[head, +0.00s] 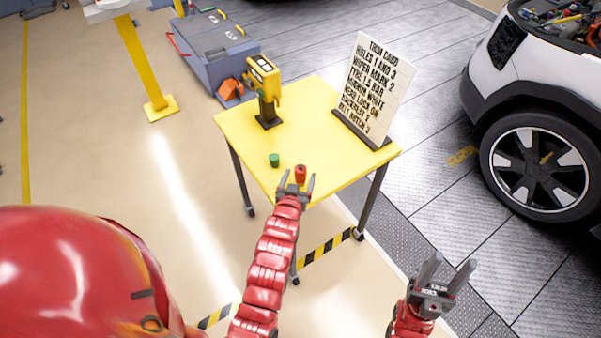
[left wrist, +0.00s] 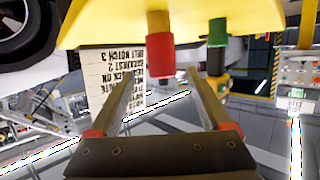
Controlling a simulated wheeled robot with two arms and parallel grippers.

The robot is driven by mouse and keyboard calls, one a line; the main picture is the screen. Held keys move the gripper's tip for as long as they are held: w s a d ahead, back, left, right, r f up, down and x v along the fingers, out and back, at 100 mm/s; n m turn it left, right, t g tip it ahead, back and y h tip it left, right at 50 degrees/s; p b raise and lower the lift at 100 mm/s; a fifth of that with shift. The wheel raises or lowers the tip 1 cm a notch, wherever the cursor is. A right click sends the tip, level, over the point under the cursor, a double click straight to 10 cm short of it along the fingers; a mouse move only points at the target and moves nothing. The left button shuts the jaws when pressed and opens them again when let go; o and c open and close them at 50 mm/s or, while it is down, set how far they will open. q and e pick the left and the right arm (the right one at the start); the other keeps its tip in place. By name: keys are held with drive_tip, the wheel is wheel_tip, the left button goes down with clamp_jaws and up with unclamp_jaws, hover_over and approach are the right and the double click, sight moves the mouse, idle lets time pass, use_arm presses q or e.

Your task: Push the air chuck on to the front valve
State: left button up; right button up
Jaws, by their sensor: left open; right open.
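My left gripper (head: 297,184) is open at the near edge of the yellow table. A red cap-like cylinder (head: 300,173) stands on the table at its fingertips; in the left wrist view the red cylinder (left wrist: 160,58) shows between and just beyond the open fingers (left wrist: 163,85), not gripped. A yellow device (head: 264,78) with a dark green part stands on a black base at the back left of the table; I cannot make out an air chuck for certain. The white car's wheel (head: 540,165) is at the right; its valve is too small to tell. My right gripper (head: 447,272) is open and empty, low right of the table.
A green cylinder (head: 274,160) stands left of the red one on the yellow table (head: 240,125). A lettered card (head: 375,85) stands at the table's right, including a tyre 2.4 bar line. A yellow post (head: 145,60) and grey-blue equipment (head: 215,50) lie behind. Floor between table and car is clear.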

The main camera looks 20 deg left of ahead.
sight(299, 174)
use_arm(q)
drive_tip(key=shift+p+x, duration=0.8)
drive_tip(key=shift+x, duration=1.25)
drive_tip(key=shift+a, duration=0.15)
clamp_jaws()
